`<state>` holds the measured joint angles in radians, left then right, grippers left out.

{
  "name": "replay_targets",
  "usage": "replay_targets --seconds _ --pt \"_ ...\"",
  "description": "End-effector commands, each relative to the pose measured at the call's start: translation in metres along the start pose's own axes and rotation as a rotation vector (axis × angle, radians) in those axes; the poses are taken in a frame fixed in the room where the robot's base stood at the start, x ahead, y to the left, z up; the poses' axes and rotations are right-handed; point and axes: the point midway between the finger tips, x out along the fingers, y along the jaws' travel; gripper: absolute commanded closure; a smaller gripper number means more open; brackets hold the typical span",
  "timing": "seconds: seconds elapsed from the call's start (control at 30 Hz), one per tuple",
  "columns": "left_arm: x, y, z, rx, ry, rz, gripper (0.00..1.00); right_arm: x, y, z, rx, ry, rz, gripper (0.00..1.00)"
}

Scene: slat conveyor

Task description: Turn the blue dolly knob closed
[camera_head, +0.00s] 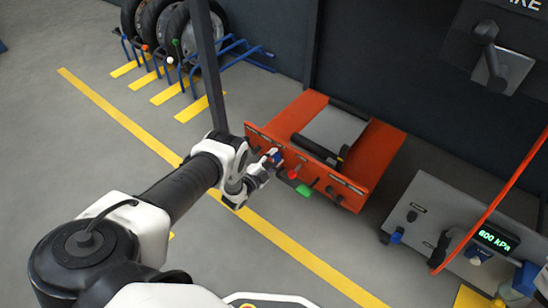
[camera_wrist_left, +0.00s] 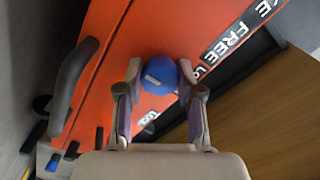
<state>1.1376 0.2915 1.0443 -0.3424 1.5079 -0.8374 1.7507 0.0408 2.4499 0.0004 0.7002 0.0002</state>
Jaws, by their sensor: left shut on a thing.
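The blue knob (camera_wrist_left: 160,76) sits on the front panel of the orange dolly (camera_head: 362,180). In the left wrist view it is between the two fingers of my left gripper (camera_wrist_left: 160,82), which is shut on it. A pale mark shows on the knob's face. In the head view my left gripper (camera_head: 268,163) reaches the left part of the dolly's front panel, and the blue knob (camera_head: 277,158) shows only in part beside the fingers. My right gripper is not in view.
A red knob (camera_head: 293,174) and a green piece (camera_head: 305,190) are right of the gripper on the panel. A dark post (camera_head: 208,65) stands behind my left arm. A grey unit with a pressure display (camera_head: 497,238) stands at right. Floor in front is clear.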

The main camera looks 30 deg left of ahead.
Motion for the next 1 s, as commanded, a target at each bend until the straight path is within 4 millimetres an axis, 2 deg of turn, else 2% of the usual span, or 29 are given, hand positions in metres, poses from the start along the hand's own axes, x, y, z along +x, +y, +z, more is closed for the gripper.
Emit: replay_targets --seconds 0.6,0.63,0.67,0.7,1.0 --pt "0.0007 -0.0001 -0.0006 0.048 0.001 -0.001 0.99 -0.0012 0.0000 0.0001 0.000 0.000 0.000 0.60" --pt "0.0007 -0.0001 -0.0006 0.048 0.002 -0.001 0.53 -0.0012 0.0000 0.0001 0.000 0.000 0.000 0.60" --pt "0.0006 0.0000 -0.0006 0.048 0.002 -0.001 0.43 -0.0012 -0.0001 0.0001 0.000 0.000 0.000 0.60" --pt "0.0006 -0.0001 -0.0006 0.048 0.001 -0.001 0.38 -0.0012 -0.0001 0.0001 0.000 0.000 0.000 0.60" --pt "-0.0011 0.0001 0.0000 0.047 0.000 0.000 0.38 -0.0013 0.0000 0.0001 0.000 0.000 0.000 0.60"
